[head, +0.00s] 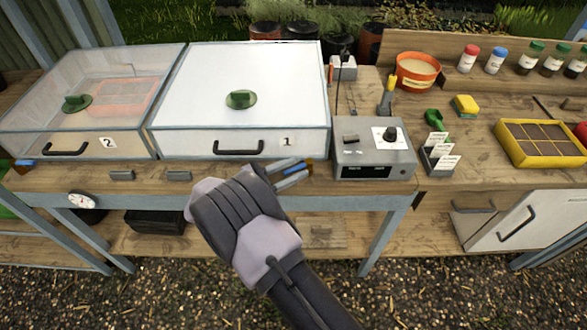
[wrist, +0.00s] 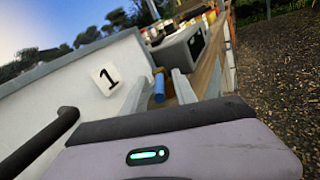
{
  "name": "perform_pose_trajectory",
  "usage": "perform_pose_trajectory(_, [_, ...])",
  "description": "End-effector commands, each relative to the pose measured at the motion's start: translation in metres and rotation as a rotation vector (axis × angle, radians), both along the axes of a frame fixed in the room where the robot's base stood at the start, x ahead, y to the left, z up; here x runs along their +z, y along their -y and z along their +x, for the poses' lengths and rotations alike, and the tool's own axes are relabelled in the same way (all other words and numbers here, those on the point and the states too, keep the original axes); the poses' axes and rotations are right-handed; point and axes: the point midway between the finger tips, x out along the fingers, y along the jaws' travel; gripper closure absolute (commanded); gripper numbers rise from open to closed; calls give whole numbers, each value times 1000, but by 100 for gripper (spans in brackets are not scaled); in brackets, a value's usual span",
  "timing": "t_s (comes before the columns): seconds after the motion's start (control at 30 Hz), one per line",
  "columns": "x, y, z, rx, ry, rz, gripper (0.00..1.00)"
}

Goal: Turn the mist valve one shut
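The mist valve one appears as a small blue lever (wrist: 159,88) in the wrist view, at the front edge of the bench beside the box marked 1 (head: 240,143). In the head view only a bit of blue and a brass-coloured part (head: 309,166) show by my fingertips. My gripper (head: 298,174) is open, its two grey fingers parted. In the wrist view my gripper (wrist: 160,90) has the lever between its fingers, with gaps seen on both sides. I cannot tell how deep the lever sits between them.
Box 1 has a black front handle (head: 238,148) close to my gripper. A grey control box (head: 374,150) with a black knob stands just right. Box 2 (head: 130,143) stands left, with another blue lever (head: 25,163) near its front corner.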

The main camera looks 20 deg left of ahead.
Motion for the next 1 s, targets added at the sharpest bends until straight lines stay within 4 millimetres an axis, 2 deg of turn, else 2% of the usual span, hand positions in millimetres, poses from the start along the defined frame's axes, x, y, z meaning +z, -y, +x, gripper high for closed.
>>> perform_pose_trajectory(0.4, [0,-1,0,1,1,1,66])
perform_pose_trajectory(0.53, [2,-9,-8,2,1,0,66])
perform_pose_trajectory(0.67, [3,-29,-30,4,1,1,66])
perform_pose_trajectory(1.0, [1,-96,-104,3,2,2,66])
